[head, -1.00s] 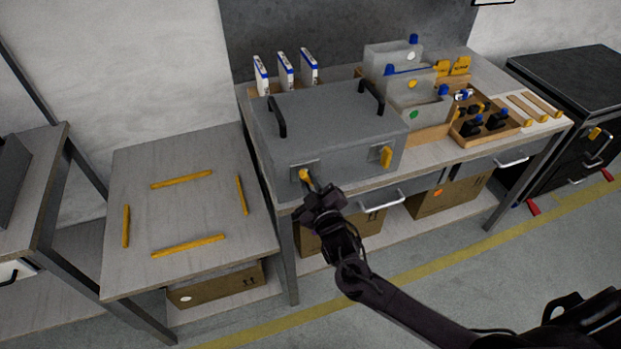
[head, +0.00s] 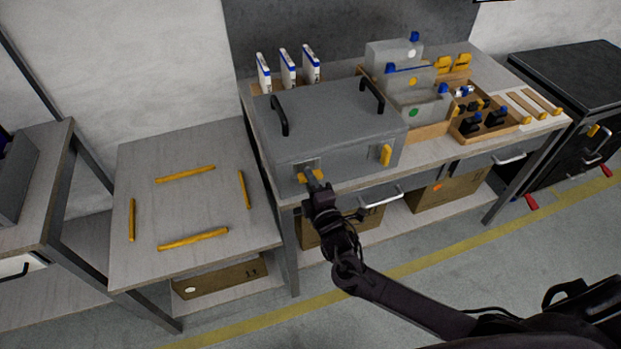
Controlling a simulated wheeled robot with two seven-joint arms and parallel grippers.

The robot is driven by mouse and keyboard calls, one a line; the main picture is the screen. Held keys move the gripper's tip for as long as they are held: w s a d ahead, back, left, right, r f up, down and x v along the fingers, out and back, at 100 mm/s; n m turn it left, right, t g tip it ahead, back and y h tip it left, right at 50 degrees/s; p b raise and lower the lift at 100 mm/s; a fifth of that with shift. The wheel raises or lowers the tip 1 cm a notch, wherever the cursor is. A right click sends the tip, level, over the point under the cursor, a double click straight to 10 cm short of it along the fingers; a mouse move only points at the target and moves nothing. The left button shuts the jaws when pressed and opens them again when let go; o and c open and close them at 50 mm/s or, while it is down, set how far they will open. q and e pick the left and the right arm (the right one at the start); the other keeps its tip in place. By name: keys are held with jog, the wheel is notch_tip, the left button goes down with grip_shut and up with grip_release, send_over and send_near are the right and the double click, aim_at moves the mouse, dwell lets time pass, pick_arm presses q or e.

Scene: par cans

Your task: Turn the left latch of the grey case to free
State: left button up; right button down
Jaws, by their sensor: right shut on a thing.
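The grey case (head: 335,130) stands shut on the workbench, with two black handles on its top. Its left latch (head: 303,178) is yellow, on a grey plate on the front face, and now lies about level, reaching to both sides of my fingers. My right gripper (head: 314,180) is shut on the left latch and hides its middle. The right latch (head: 385,155) is yellow and stands upright on the same face, apart from my gripper. My left gripper is not in view.
A low table (head: 135,165) with several yellow strips stands to the left. Grey bins (head: 408,92) and a wooden tray (head: 470,138) of black parts stand right of the case. A drawer handle (head: 383,197) juts out below the bench top, right of my gripper.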

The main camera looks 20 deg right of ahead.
jog(key=shift+f+n, duration=0.1)
jog(key=shift+n, duration=0.5)
jog(key=c, duration=1.4)
grip_release()
jog(key=shift+s, duration=0.1)
jog(key=s+b, duration=0.1)
jog(key=s, duration=0.6)
jog(key=shift+s+d, duration=0.15)
jog(key=shift+s, duration=0.15)
